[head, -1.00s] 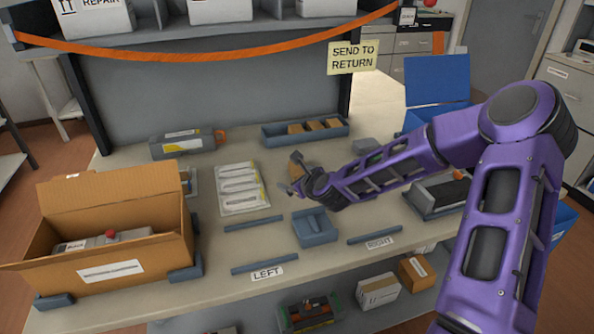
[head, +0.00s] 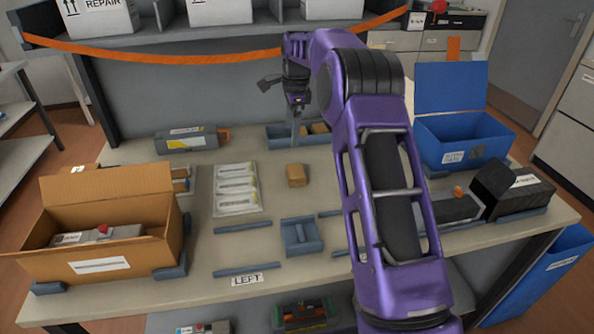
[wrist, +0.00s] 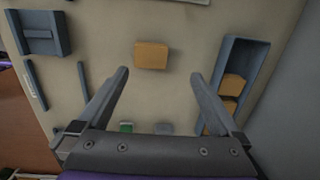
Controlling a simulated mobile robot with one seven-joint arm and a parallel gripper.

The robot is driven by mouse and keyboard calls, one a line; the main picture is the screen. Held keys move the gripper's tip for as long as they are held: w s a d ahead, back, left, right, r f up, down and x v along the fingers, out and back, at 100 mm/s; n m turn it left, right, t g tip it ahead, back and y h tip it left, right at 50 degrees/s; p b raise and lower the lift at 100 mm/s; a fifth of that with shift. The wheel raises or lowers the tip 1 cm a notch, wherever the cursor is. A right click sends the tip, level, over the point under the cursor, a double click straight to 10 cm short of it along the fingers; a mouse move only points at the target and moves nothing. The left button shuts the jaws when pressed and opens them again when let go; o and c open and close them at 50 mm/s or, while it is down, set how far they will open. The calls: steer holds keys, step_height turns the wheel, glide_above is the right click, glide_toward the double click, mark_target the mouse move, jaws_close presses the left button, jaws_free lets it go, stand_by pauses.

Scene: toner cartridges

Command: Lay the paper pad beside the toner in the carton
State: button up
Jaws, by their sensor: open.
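A brown paper pad (head: 296,175) lies alone on the table between the white sheet of packets and the blue-grey tray. The wrist view shows this pad (wrist: 151,55) ahead of the fingertips, with nothing between them. My gripper (head: 297,138) is open and empty, raised above the table in front of the tray; its fingers (wrist: 160,75) are spread wide in the wrist view. The open cardboard carton (head: 105,266) stands at the left. A grey toner (head: 88,237) with a red knob lies inside it; the carton's front wall hides its lower part.
The blue-grey tray (head: 280,134) holds more brown pads (wrist: 235,88), partly hidden by my arm. A grey toner (head: 187,140) lies at the back left. A blue bin (head: 465,139) and a black cartridge (head: 520,196) stand at the right. Low blue-grey rails (head: 243,228) edge the front.

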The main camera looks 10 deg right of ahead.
mark_target(294, 171)
steer(key=shift+s+d+r+g+h, duration=0.15)
steer(key=shift+r+g+h, duration=0.1)
steer(key=shift+r, duration=0.3)
steer(key=shift+s+d+r+g+h, duration=0.15)
steer(key=shift+r+g, duration=0.1)
steer(key=shift+r, duration=0.3)
step_height(294, 171, down, 17)
steer(key=shift+s+a+r+b, duration=0.1)
steer(key=shift+a+b, duration=0.05)
steer(key=shift+b, duration=1.05)
steer(key=shift+c, duration=0.2)
